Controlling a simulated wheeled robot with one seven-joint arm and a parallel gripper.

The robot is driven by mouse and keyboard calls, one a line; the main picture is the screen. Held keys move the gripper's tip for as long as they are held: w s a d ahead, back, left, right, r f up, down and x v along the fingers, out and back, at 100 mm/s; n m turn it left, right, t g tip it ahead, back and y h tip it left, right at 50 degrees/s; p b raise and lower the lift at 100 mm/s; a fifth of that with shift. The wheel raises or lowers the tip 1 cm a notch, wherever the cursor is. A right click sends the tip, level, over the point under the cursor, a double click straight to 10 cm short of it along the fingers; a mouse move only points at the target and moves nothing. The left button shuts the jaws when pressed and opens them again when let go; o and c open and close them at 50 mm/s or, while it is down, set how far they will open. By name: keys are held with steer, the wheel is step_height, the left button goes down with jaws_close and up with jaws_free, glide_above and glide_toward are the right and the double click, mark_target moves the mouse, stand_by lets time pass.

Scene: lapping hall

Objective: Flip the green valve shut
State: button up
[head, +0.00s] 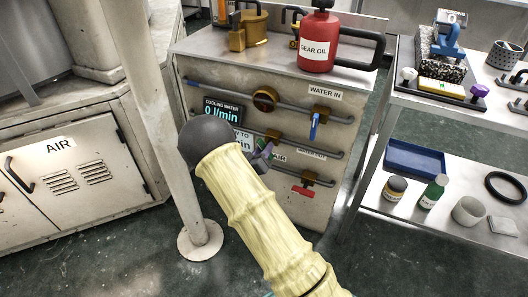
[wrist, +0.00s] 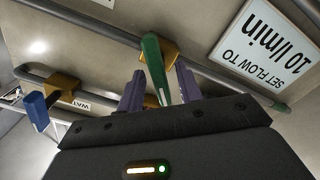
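The green valve's lever (wrist: 155,68) shows in the wrist view, hanging from a brass valve body (wrist: 172,52) on a grey pipe. My gripper (wrist: 160,92) is open, with one purple finger on each side of the lever. In the head view my gripper (head: 262,155) is at the front of the cabinet, and my arm hides most of the green valve there. The cooling water display (head: 222,110) reads 0 l/min.
A blue lever (head: 314,128), also in the wrist view (wrist: 36,110), and a red lever (head: 303,192) are on neighbouring pipes. A red gear oil can (head: 318,45) stands on the cabinet. A post (head: 172,150) rises at left; a loaded cart (head: 375,160) stands at right.

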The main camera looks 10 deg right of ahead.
steer(key=shift+w+d, duration=0.35)
steer(key=shift+w, duration=0.15)
steer(key=shift+c, duration=0.2)
jaws_close()
steer(key=shift+m, duration=0.4)
steer(key=m, duration=0.3)
steer(key=shift+s+d, duration=0.1)
steer(key=shift+s+m, duration=0.1)
steer(key=shift+m, duration=1.6)
